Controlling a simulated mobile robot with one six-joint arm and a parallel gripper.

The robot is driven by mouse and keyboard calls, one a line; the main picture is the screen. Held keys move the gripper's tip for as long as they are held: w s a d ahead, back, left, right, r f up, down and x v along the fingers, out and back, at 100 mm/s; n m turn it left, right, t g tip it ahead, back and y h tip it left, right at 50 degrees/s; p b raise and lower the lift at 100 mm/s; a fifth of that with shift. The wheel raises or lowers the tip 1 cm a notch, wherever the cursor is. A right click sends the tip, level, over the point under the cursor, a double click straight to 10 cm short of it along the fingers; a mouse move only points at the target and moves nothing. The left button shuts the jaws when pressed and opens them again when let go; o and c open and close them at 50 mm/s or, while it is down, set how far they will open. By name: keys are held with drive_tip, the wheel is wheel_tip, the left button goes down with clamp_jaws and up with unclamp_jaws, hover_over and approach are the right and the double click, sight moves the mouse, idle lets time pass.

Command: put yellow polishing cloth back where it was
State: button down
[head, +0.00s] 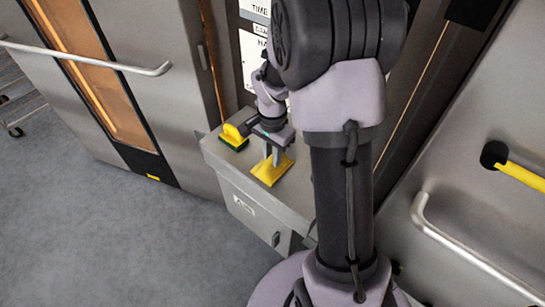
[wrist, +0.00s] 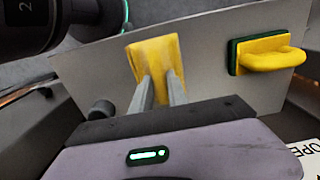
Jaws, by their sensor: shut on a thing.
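The yellow polishing cloth (head: 272,171) is a flat yellow piece at the top of the grey metal box (head: 224,162). It also shows in the wrist view (wrist: 155,54), between and beyond my fingertips. My gripper (head: 273,158) points down at the cloth and is shut on it. In the wrist view the two fingers (wrist: 160,88) meet the cloth's near part. I cannot tell whether the cloth rests on the box top or is just above it.
A yellow-handled scrubber with a green base (head: 234,137) stands on the box top, left of my gripper; it shows at the right in the wrist view (wrist: 270,54). Steel oven doors with bar handles (head: 150,70) flank the box.

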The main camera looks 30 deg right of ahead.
drive_tip(key=c, duration=1.3)
unclamp_jaws()
drive_tip(key=shift+f, duration=0.1)
wheel_tip(320, 180, up, 12)
drive_tip(key=p, duration=0.5)
wheel_tip(320, 180, up, 4)
drive_tip(key=n, duration=0.1)
hover_over(266, 162)
drive_tip(key=s+a+r+n+t+y, duration=0.1)
drive_tip(key=s+a+r+n+t, duration=0.2)
drive_tip(key=s+a, duration=0.4)
drive_tip(key=s+a+r+n+t+y, duration=0.1)
drive_tip(key=s+a+r+n+t, duration=0.1)
drive_tip(key=s+a+r+n, duration=0.3)
drive_tip(key=s+a+r, duration=0.1)
drive_tip(key=s, duration=0.3)
drive_tip(key=shift+a+r+n+t, duration=0.3)
drive_tip(key=shift+a+r+t, duration=0.05)
drive_tip(key=shift+r+t, duration=0.05)
